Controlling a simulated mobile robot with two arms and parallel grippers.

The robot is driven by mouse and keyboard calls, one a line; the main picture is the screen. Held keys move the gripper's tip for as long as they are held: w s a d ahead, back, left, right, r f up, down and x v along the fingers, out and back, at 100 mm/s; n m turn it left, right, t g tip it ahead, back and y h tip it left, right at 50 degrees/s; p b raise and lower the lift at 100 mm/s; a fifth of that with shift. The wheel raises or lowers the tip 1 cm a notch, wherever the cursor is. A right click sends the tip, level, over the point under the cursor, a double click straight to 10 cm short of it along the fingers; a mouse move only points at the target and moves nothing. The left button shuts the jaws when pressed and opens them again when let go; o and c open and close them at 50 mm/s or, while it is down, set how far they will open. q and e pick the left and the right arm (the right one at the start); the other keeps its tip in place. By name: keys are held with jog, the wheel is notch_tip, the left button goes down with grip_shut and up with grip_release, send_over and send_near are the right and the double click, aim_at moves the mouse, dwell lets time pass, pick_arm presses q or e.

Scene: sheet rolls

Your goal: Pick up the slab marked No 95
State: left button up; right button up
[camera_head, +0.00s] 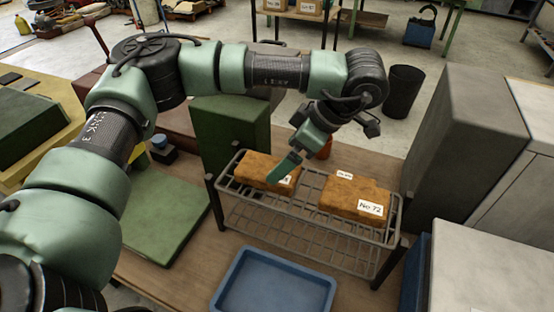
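Two brown slabs lie on a wire rack (310,225). The right slab (340,192) carries a white label that reads No 72, with a smaller label at its back edge. The left slab (253,166) has a white label at its right end, mostly hidden by my gripper, so its number cannot be read. My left gripper (283,170) reaches down over the right end of the left slab. I cannot tell whether its fingers are open or touch the slab. My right gripper is out of view.
A blue tray (275,285) lies in front of the rack. A green block (230,135) stands behind it and a flat green board (160,215) lies left. Grey cabinets (465,130) stand right. Labelled boxes (308,6) sit on a far table. A black bin (403,90) stands behind.

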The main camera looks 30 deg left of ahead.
aim_at(268, 167)
pick_arm(q)
jog(key=shift+a+f, duration=0.25)
jog(key=shift+f, duration=0.1)
jog(key=shift+s+a+f+p, duration=0.2)
jog(key=shift+a+f+p, duration=0.2)
jog(key=shift+a+p, duration=0.1)
jog(key=shift+s+a+f+p, duration=0.15)
jog(key=shift+a+f+p, duration=0.2)
jog(key=shift+a+f, duration=0.1)
jog(key=x, duration=0.1)
jog(key=p+x, duration=0.1)
jog(key=x, duration=0.1)
jog(key=shift+w+a+f+p, duration=0.2)
jog(key=shift+w+a+p, duration=0.05)
jog(key=shift+a+p, duration=0.1)
jog(key=shift+a+f, duration=0.1)
jog(key=shift+f, duration=0.25)
jog(key=c, duration=1.7)
jog(key=shift+r, duration=0.1)
jog(key=shift+c, duration=0.9)
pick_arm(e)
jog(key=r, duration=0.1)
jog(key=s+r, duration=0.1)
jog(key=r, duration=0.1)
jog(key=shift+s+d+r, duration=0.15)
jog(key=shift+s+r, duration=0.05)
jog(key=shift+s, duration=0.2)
pick_arm(q)
jog(key=shift+r, duration=0.1)
